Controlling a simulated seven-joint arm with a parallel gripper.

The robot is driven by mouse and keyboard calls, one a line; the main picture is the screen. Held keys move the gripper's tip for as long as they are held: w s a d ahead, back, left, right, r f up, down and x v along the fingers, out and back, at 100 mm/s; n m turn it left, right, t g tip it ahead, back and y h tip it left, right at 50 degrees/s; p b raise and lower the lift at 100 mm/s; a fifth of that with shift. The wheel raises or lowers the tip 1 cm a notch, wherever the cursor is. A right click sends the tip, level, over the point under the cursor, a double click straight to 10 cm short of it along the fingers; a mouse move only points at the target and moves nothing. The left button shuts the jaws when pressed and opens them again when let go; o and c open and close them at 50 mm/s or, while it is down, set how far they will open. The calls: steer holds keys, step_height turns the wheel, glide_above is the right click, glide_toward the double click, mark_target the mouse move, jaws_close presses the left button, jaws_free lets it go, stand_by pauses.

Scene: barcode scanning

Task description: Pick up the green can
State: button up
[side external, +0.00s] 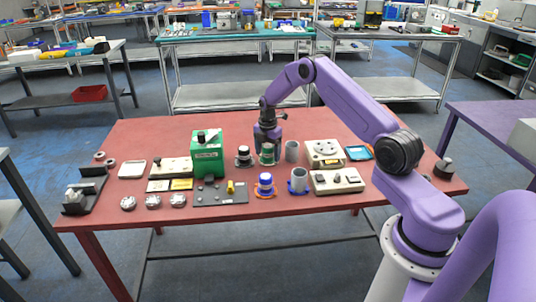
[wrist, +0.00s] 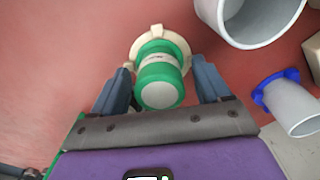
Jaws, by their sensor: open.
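The green can (wrist: 159,85) shows in the wrist view, green with a pale band and a pale round end, standing on a cream ring-shaped base (wrist: 150,38). In the side external view the green can (side external: 267,154) is partly hidden by my gripper (side external: 267,138), which is right above or around it. In the wrist view the two fingers of my gripper (wrist: 160,88) stand apart, one on each side of the can. I see a gap on both sides, so the gripper is open and not closed on it.
A grey cylinder (side external: 292,151) stands close to the right of the can, and a black-and-white can (side external: 243,156) to its left. A blue-and-white can (side external: 265,184) is in front. A green box (side external: 207,150) stands further left on the red table (side external: 125,221).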

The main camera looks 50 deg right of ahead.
steer(key=c, duration=1.2)
steer(key=shift+r, duration=0.2)
